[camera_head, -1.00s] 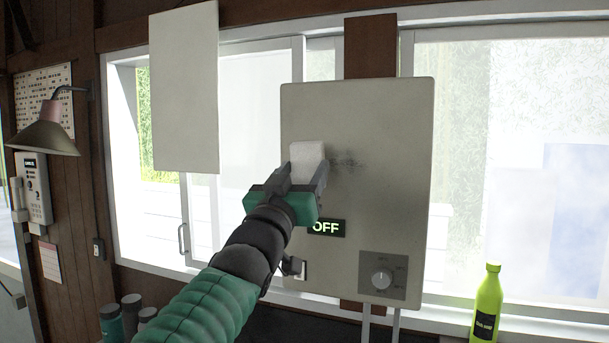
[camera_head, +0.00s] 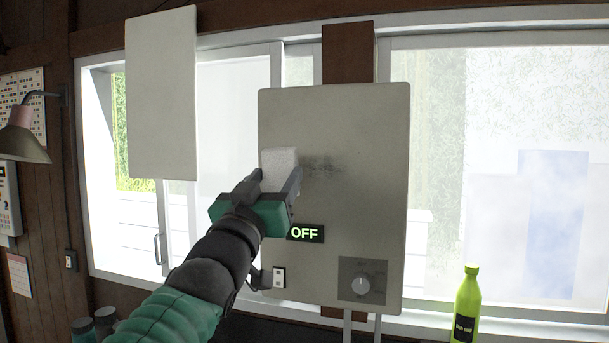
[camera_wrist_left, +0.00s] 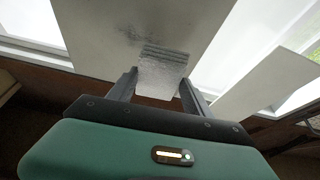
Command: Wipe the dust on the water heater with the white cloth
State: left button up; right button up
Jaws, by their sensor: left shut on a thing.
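The water heater (camera_head: 360,210) is a grey upright panel in front of the window, with an OFF display and a knob. A dark dust smudge (camera_head: 322,167) lies on its upper left part; it also shows in the left wrist view (camera_wrist_left: 132,35). My left gripper (camera_head: 279,178) is shut on the white cloth (camera_head: 280,160), a small whitish block, at the left of the smudge. In the left wrist view the cloth (camera_wrist_left: 160,80) sits between the fingers, close to the panel; I cannot tell whether it touches. My right gripper is not in view.
A blank pale panel (camera_head: 162,95) hangs to the left of the heater. A lime green bottle (camera_head: 466,305) stands at the lower right. A lamp (camera_head: 22,140) is on the left wall. Several containers (camera_head: 95,326) stand at the lower left.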

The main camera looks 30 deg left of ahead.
pick_arm(q)
jog(key=shift+w+a, duration=0.15)
jog(key=shift+w, duration=0.35)
jog(key=w, duration=0.2)
jog(key=w+a+p, duration=0.1)
jog(key=w, duration=0.2)
jog(key=shift+w+a, duration=0.15)
jog(key=shift+w, duration=0.1)
jog(key=shift+s, duration=0.2)
jog(key=shift+w, duration=0.2)
jog(key=shift+w+a, duration=0.2)
jog(key=shift+w, duration=0.6)
